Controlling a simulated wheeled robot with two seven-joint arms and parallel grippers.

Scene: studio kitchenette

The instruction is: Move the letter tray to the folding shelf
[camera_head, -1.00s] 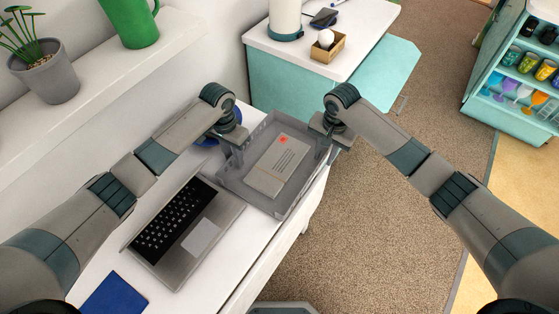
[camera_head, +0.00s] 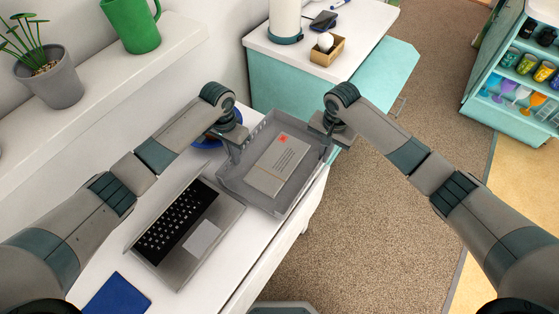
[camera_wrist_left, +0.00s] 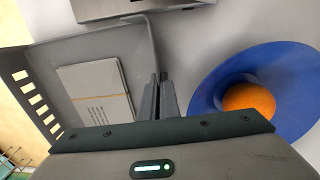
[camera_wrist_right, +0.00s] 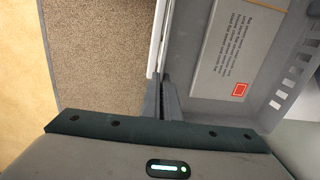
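The grey letter tray (camera_head: 236,184) holds a stack of envelopes (camera_head: 277,167) with a red stamp mark on top. It is over the far end of the white desk; I cannot tell whether it touches the desk. My left gripper (camera_wrist_left: 160,98) is shut on the tray's left wall, and my right gripper (camera_wrist_right: 161,98) is shut on its right wall. A flat teal leaf (camera_head: 388,72), which looks like the folding shelf, juts from the side of the teal cabinet beyond the tray.
An open laptop (camera_head: 204,238) and a blue book (camera_head: 117,294) are on the desk (camera_head: 262,250). A blue bowl (camera_wrist_left: 285,75) with an orange (camera_wrist_left: 249,97) is beside the tray. A small box (camera_head: 327,50) and phone (camera_head: 323,19) are on the cabinet top. Carpet at right is clear.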

